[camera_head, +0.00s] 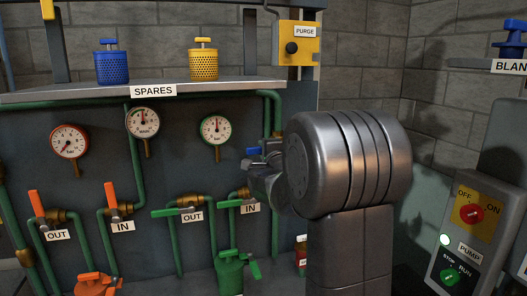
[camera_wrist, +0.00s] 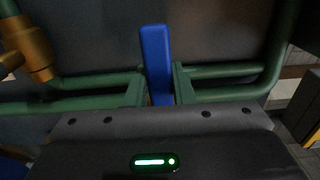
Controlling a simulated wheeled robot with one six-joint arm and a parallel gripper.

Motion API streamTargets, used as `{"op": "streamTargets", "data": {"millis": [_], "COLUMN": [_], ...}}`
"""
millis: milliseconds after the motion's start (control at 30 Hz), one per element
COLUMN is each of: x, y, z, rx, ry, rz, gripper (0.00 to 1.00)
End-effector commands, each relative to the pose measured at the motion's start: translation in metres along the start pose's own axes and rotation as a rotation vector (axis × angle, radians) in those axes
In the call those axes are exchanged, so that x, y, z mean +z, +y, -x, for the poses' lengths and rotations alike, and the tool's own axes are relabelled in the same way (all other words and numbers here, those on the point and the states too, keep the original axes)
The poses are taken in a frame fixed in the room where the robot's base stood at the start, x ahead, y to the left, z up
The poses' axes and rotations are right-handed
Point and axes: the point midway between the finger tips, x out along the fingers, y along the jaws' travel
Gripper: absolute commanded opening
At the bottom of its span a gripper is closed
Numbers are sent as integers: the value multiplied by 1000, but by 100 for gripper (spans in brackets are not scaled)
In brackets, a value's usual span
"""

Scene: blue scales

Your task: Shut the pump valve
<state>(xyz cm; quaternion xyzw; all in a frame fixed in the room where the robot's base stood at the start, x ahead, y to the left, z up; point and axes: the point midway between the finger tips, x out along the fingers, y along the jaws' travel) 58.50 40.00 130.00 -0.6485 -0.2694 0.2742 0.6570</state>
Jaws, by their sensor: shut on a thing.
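A blue valve handle (camera_wrist: 156,55) stands upright in the wrist view, between the two fingers of my gripper (camera_wrist: 159,88). My gripper is shut on this handle. In the head view a small part of the blue handle (camera_head: 253,151) shows at my gripper (camera_head: 258,166), in front of the panel's right part. My wrist hides most of the handle and its valve body there. A label reading PUMP (camera_head: 470,253) is on the control box at the right, not beside this handle.
Orange handles (camera_head: 111,196) and green handles (camera_head: 180,211) with IN and OUT labels sit left of my gripper. Gauges (camera_head: 143,122) hang above. The SPARES shelf (camera_head: 210,88) holds a blue and a yellow canister. The control box (camera_head: 475,235) has a red and a green knob.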

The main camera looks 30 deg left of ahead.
Motion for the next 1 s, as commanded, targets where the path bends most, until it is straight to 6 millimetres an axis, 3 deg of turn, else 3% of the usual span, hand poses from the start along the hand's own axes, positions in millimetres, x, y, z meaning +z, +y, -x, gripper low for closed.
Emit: {"op": "streamTargets", "data": {"millis": [233,267,367,733,1000], "x": [-1,-1,0,0,0], "y": [-2,-2,-2,0,0], "z": [0,0,0,5,45], "rx": [-4,-4,-4,-2,-5], "ry": [1,1,1,0,1], "rz": [-4,-4,-3,-1,-1], "gripper": [0,27,44,44,44]}}
